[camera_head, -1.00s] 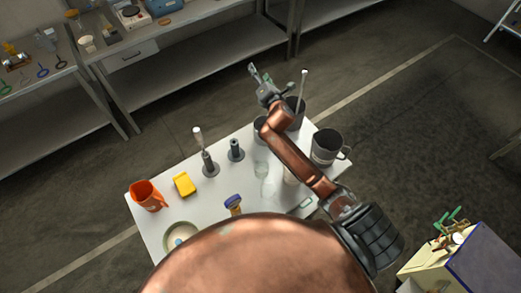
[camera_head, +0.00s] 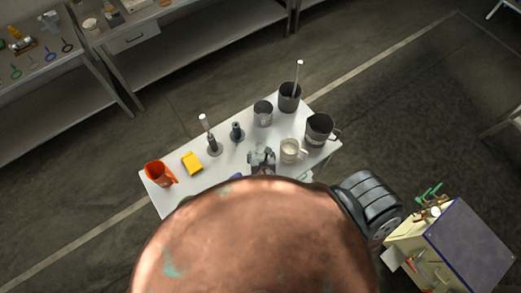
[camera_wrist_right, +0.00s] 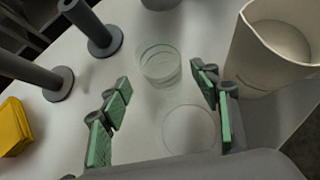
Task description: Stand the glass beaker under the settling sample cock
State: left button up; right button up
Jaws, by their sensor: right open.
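The clear glass beaker (camera_wrist_right: 158,64) stands upright on the white table (camera_wrist_right: 75,135), just past my fingertips in the wrist view. In the head view my right gripper hides it. My right gripper (camera_wrist_right: 161,82) is open and empty, its green-padded fingers spread to either side of the line to the beaker. It also shows in the head view (camera_head: 262,157), low over the front of the table. A thin clear ring (camera_wrist_right: 190,130) shows between the fingers; I cannot tell what it belongs to. I cannot make out the settling sample cock. My left gripper is out of view.
A cream mug (camera_head: 290,150) is close to the right finger. Grey posts (camera_head: 213,146), a yellow block (camera_head: 192,163) and an orange jug (camera_head: 160,173) are left. Dark pots (camera_head: 320,130) stand right and behind. A cream cabinet (camera_head: 408,238) with green handles stands lower right.

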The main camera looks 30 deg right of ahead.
aim_at(261, 150)
jog(key=x, duration=0.5)
jog(key=shift+d+r, duration=0.1)
jog(key=shift+c, duration=0.4)
jog(key=shift+r, duration=0.1)
jog(key=c, duration=1.3)
